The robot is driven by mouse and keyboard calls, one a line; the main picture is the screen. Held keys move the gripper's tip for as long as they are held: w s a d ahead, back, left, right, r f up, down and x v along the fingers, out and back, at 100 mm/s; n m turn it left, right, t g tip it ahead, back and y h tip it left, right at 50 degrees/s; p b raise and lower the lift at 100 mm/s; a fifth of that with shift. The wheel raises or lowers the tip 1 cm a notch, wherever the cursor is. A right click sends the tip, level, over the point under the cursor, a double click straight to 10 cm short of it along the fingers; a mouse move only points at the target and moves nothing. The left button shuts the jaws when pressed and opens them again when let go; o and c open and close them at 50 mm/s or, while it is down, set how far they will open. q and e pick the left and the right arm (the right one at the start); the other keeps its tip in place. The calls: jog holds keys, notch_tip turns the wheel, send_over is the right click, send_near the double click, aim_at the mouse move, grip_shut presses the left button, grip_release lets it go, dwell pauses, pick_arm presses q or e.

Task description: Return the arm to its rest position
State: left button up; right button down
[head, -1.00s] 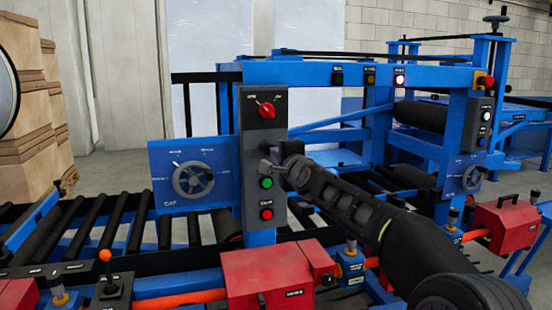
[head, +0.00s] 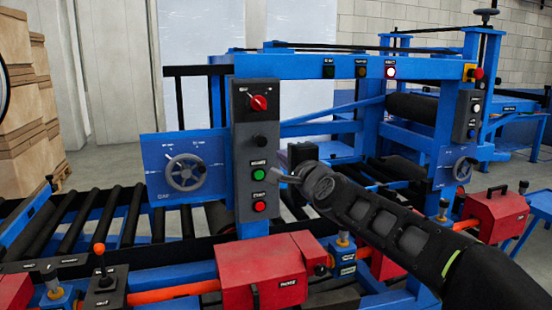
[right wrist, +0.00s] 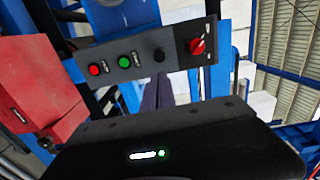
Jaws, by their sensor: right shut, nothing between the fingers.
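My right gripper (head: 285,178) is shut and empty in the head view. Its tip is a little to the right of the grey control panel (head: 243,150), near the height of the green button (head: 258,173). The panel carries a red rotary switch (head: 259,103), a black knob (head: 259,142), the green button and a red button (head: 259,206). In the right wrist view the panel (right wrist: 146,56) lies sideways beyond the dark gripper body, and the fingers (right wrist: 158,95) point toward it. My left gripper is not in view.
The blue machine frame (head: 330,66) stands around the panel. A handwheel plate (head: 186,165) is to the left. Red boxes (head: 270,272) and an orange pipe (head: 175,292) run along the front. Black rollers (head: 75,225) lie at left. Cardboard boxes (head: 20,120) are stacked behind.

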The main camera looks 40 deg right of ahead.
dwell(0.3)
